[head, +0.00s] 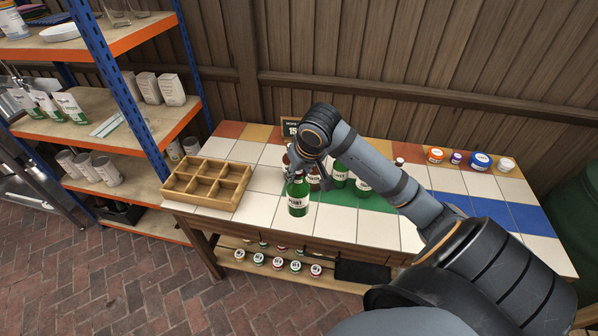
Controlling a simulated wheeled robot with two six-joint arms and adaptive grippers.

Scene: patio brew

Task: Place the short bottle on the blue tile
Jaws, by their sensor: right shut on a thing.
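My right gripper (299,172) reaches in over the table and is shut on a green bottle (298,197) with a pale label. The bottle is upright at the table's front left of centre, over white tiles; I cannot tell if its base touches them. Other bottles stand just behind and to the right: a brown one (314,178), a green one (340,174) and another green one (362,186), partly hidden by my arm. Which is the short bottle is hard to tell by height. Blue tiles (527,217) form a strip at the table's right, partly covered by my arm. My left gripper is out of view.
A wooden divided crate (206,183) stands at the table's left end. Coloured lids or jars, including an orange one (435,155) and a blue one (480,161), line the back right. A small dark sign (290,128) stands behind the bottles. A blue-framed shelf (120,85) is at left.

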